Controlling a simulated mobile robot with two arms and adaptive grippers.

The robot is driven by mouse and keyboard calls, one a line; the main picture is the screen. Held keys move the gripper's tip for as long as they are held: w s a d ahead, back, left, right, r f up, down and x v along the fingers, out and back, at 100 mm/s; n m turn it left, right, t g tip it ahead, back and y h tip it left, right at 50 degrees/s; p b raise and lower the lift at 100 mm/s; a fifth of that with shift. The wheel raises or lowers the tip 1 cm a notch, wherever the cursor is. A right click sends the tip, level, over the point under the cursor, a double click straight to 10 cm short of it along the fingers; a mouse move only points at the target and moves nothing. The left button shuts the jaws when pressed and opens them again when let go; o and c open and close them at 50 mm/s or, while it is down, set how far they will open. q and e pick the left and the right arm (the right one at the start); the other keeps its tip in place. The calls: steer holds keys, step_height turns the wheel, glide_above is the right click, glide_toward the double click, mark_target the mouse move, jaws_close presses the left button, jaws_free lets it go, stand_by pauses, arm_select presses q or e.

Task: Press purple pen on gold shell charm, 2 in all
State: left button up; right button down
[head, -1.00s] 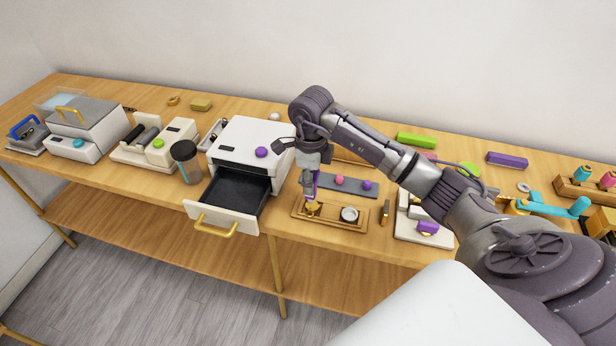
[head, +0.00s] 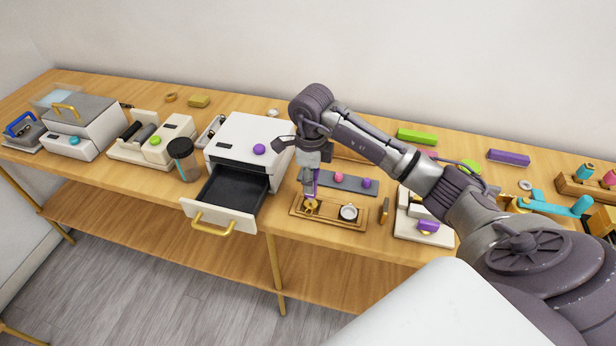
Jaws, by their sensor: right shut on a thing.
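My right gripper (head: 311,178) points down over the wooden tray (head: 330,218) and is shut on the purple pen (head: 315,185). The pen stands roughly upright with its lower end at the gold shell charm (head: 311,207) in the tray's left part. Whether the tip touches the charm is too small to tell. A round silver-rimmed white piece (head: 348,212) sits in the tray's right part. My left gripper is not in view.
An open drawer (head: 224,216) juts out from the white machine (head: 246,140) left of the tray. A grey strip (head: 353,184) with pink and purple knobs lies behind the tray. A dark-lidded cup (head: 184,160) stands left of the drawer.

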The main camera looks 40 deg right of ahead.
steer(key=shift+f, duration=0.3)
steer(key=shift+b, duration=0.3)
stand_by(0.4)
steer(key=shift+s+f, duration=0.1)
steer(key=shift+f, duration=0.1)
stand_by(0.6)
steer(key=shift+r+p, duration=0.7)
steer(key=shift+r, duration=0.55)
steer(key=shift+r+p, duration=1.4)
steer(key=shift+r, duration=1)
